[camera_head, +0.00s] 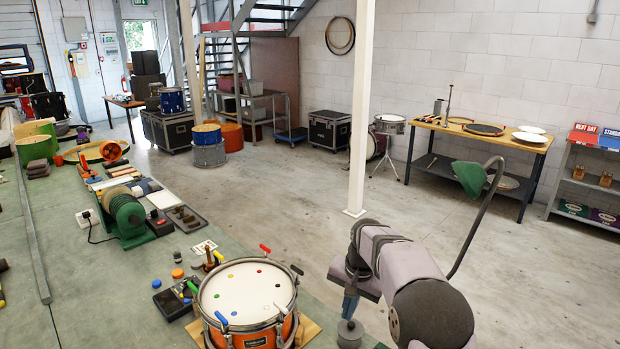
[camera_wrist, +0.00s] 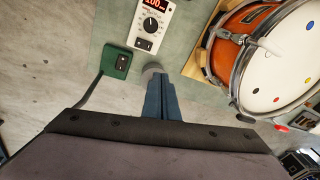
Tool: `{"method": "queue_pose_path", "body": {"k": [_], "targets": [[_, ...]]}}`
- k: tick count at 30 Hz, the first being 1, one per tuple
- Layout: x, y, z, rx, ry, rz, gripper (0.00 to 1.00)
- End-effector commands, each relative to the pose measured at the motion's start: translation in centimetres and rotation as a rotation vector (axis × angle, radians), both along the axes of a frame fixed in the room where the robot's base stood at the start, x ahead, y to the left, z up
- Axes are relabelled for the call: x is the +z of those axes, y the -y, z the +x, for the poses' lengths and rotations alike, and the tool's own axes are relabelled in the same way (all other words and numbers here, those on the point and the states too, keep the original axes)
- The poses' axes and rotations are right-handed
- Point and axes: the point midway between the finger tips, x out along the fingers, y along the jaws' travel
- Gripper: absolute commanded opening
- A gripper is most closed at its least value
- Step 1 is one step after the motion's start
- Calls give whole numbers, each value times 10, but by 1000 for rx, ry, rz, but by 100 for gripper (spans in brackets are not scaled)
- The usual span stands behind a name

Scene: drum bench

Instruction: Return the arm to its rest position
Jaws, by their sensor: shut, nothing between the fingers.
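My gripper (camera_head: 349,312) hangs with its blue fingers pointing down, just right of the drum in the head view. In the wrist view my gripper (camera_wrist: 155,82) shows its blue fingers pressed together, shut and empty. A grey round piece (camera_head: 350,334) sits right at the fingertips; I cannot tell whether they touch it. The orange drum (camera_head: 245,292) has a white head with coloured dots and stands on a wooden base left of my gripper. In the wrist view the drum (camera_wrist: 275,65) fills the upper right.
The wrist view shows a control box (camera_wrist: 152,22) with a red display and a green switch box (camera_wrist: 117,61) near the bench edge. A green motor-like machine (camera_head: 124,218) and small parts lie farther left on the bench. A white post (camera_head: 361,110) stands beyond; open floor lies right.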

Motion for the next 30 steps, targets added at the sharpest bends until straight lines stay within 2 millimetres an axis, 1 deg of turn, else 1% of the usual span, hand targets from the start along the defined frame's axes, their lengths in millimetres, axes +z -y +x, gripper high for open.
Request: {"method": "queue_pose_path", "body": {"k": [2,3,5,6,8,9,11,13,14,15,17,18,20,21,23,24,27,29,30], "targets": [[-14,2,-5,98,4,-22,0],[-28,4,-15,152,-13,-35,0],[-47,6,-31,220,-44,-49,0],[-60,8,-44,260,-68,-55,0],[-76,11,-65,318,-102,-63,0],[-84,12,-80,353,-123,-66,0],[-93,15,-105,405,-153,-71,0],[-99,18,-136,463,-186,-75,0],[-101,20,-149,486,-198,-75,0],[-102,22,-168,512,-215,-75,0],[-102,25,-197,543,-238,-75,0],[-101,27,-216,559,-252,-75,0],[-97,31,-244,571,-270,-73,0],[-95,33,-264,575,-281,-72,0],[-89,35,-293,575,-295,-72,0],[-85,37,-311,573,-301,-72,0],[-74,40,-342,568,-297,-75,0],[-68,41,-349,564,-276,-80,0],[-63,41,-350,559,-255,-85,0]]}}
